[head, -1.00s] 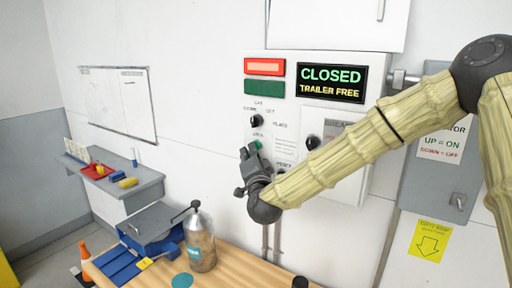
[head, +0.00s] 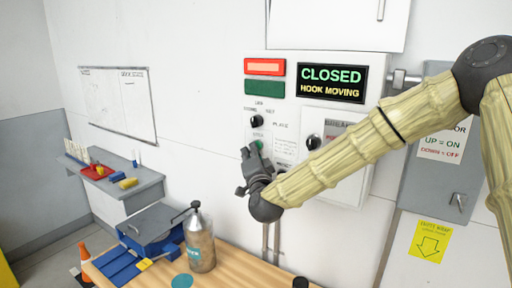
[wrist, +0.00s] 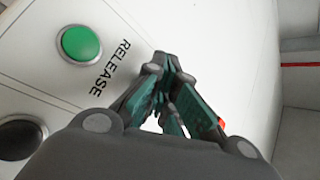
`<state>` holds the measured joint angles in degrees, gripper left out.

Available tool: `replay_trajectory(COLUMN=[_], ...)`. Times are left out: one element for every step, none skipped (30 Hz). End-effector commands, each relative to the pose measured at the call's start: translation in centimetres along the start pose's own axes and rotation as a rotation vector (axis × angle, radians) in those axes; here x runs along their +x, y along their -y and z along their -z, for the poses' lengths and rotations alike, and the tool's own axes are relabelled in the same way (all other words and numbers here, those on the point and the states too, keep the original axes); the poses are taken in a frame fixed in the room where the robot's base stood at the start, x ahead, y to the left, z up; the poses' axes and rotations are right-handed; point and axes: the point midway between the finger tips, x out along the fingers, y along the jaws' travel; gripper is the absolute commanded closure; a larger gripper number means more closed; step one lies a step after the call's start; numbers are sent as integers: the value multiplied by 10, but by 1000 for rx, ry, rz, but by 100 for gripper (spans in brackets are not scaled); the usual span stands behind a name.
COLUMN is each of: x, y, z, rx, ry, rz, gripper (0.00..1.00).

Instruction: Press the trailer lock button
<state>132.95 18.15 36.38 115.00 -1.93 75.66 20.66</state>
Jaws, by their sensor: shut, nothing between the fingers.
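The grey-white control panel (head: 376,130) is on the wall. A green round button (head: 259,145) shows on it just right of my gripper's tip; a green button (wrist: 80,43) with the word RELEASE beside it shows at upper left in the wrist view. My gripper (head: 247,152) is shut and empty, its fingertips (wrist: 160,62) close to the panel face, apart from that green button in the wrist view. I cannot tell whether they touch anything. The lock button's own label is not readable. The display (head: 331,83) reads CLOSED, HOOK MOVING.
A black knob (head: 257,121) sits above the green button and another black knob (head: 313,142) to its right. A red lamp (head: 264,67) is lit above a dark green one (head: 264,88). Below stand a wooden bench (head: 235,272) and a bottle (head: 200,245).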

Motion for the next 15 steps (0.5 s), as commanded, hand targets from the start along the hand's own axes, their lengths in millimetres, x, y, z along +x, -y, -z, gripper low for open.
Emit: replay_trajectory(x=[0,-1,-2,-2,-3,-4,-5,-6,-8,-9,-10,-11,-12,-12,-12], y=[0,0,1,1,2,2,3,4,5,5,6,7,7,8,8], z=[0,0,-1,-1,-2,-3,-4,-4,-5,-6,-7,-8,-8,-8,-9], rx=[0,0,0,0,0,0,1,1,1,1,1,1,1,1,1], ry=[-1,-1,-1,-1,-1,-1,-1,-1,-1,-1,0,0,0,0,0], rz=[0,0,0,0,1,1,0,0,0,0,0,0,0,0,0], gripper=[100,100,100,100,100,100,100,100,100,100,100,100,100,100,100])
